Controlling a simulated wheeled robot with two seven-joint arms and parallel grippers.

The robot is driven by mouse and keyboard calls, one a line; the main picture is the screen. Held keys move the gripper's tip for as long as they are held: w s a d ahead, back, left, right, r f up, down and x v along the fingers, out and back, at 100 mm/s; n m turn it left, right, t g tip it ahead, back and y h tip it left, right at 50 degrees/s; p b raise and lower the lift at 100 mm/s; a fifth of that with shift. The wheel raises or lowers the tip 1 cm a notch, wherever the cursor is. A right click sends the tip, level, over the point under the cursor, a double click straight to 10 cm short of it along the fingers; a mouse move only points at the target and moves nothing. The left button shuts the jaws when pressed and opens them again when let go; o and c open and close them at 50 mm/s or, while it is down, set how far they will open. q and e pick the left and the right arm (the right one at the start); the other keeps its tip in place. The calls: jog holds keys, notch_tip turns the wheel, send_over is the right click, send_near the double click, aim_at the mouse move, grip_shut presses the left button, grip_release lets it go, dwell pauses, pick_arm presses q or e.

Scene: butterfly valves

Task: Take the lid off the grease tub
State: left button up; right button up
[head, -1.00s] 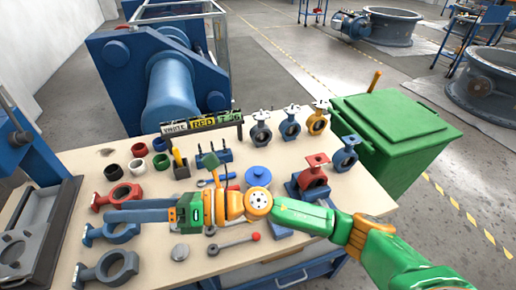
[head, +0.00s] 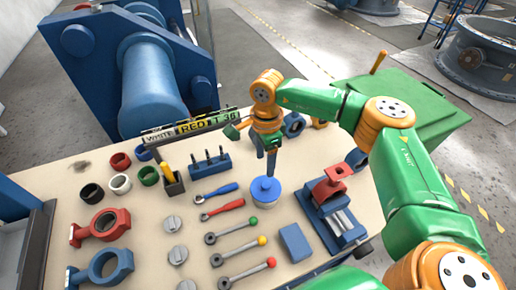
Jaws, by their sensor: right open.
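The grease tub (head: 266,199) is a small round blue pot on the workbench, right of the middle. Its flat blue lid (head: 257,186) sits on top. My right gripper (head: 271,174) points straight down just above the lid, with its fingers hiding the middle of the lid's top. It holds nothing that I can see. I cannot tell whether the fingertips touch the lid or its knob. My left gripper is out of view.
Red and blue ratchet handles (head: 220,208) lie left of the tub, and several ball-ended levers (head: 240,246) lie in front. A block with pegs (head: 209,165) and a labelled rack (head: 190,127) stand behind.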

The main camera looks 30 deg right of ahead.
aim_at(266, 184)
jog(key=shift+s+a+f+b, duration=0.1)
jog(key=shift+s+f+b, duration=0.3)
jog(key=shift+s, duration=0.2)
jog(key=shift+s+f+b, duration=0.25)
jog(key=shift+s+b, duration=0.15)
jog(key=shift+s, duration=0.2)
jog(key=f+b, duration=0.2)
jog(key=f, duration=0.1)
jog(key=w+f+b, duration=0.1)
jog(key=f+b, duration=0.1)
jog(key=f, duration=0.1)
jog(key=shift+w+f, duration=0.15)
jog(key=shift+f, duration=0.05)
jog(key=shift+f+b, duration=0.25)
jog(key=shift+b, duration=0.2)
jog(key=shift+s, duration=0.2)
jog(key=shift+r, duration=0.1)
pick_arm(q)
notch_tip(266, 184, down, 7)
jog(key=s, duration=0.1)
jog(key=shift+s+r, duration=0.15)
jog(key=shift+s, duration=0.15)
pick_arm(e)
grip_shut()
